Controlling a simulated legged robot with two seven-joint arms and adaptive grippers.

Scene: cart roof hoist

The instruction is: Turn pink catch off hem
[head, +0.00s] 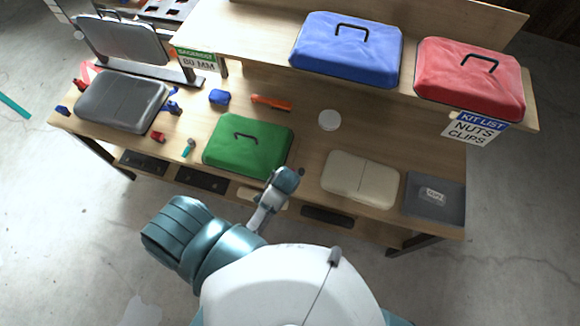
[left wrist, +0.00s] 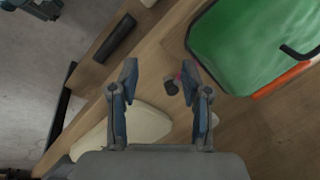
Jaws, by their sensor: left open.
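A small dark catch-like piece (left wrist: 171,87) with a pink bit (left wrist: 179,75) shows in the left wrist view, on the wooden bench beside the green case (left wrist: 250,40). My left gripper (left wrist: 158,78) is open, with its fingers spread. The piece appears between the fingertips, nearer the right-hand finger; I cannot tell whether they touch. In the head view my left gripper (head: 286,181) is just off the front right corner of the green case (head: 247,150), and a small dark spot (head: 302,172) lies to its right. I cannot make out a hem. My right gripper is out of view.
A beige case (head: 360,180) and a dark grey box (head: 435,199) stand to the right. A grey case (head: 121,101) and small coloured parts lie left. Blue (head: 345,55) and red (head: 468,85) cases sit on the upper shelf. Bench around the white disc (head: 329,120) is clear.

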